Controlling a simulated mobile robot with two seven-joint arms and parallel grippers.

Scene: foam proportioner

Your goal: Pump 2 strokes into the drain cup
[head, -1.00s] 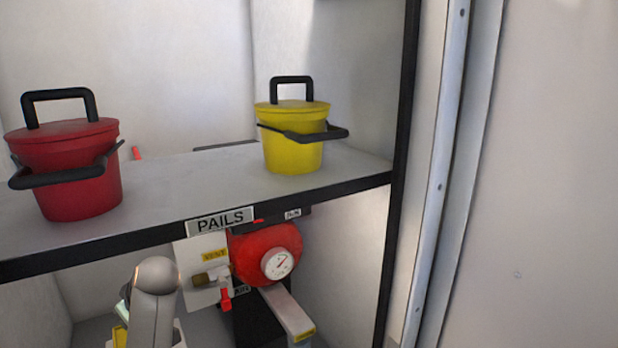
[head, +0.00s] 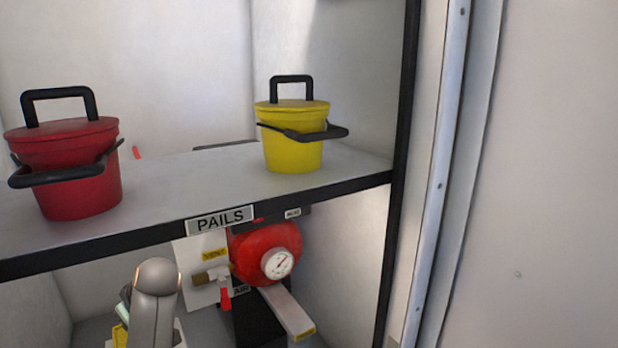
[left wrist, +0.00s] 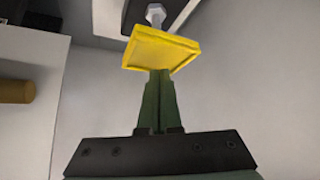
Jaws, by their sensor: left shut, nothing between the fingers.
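The foam unit has a red round tank (head: 258,245) with a white dial gauge (head: 278,265), below the pail shelf in the head view. A grey bar (head: 285,308) with a yellow end label sticks out below it. A small red-handled valve (head: 225,297) is left of the tank, under a yellow tag. In the left wrist view my left gripper (left wrist: 160,75) has its green fingers shut and empty. Their tips are at a yellow square plate (left wrist: 160,50) with a bolt beyond; I cannot tell whether they touch. I cannot identify the drain cup. My right gripper is not in view.
The shelf (head: 330,190) labelled PAILS runs above the unit. It carries a red pail (head: 75,180) and a yellow pail (head: 292,145). A dark post (head: 403,120) bounds the right side. A brown cylinder (left wrist: 15,90) shows at the wrist view's left edge.

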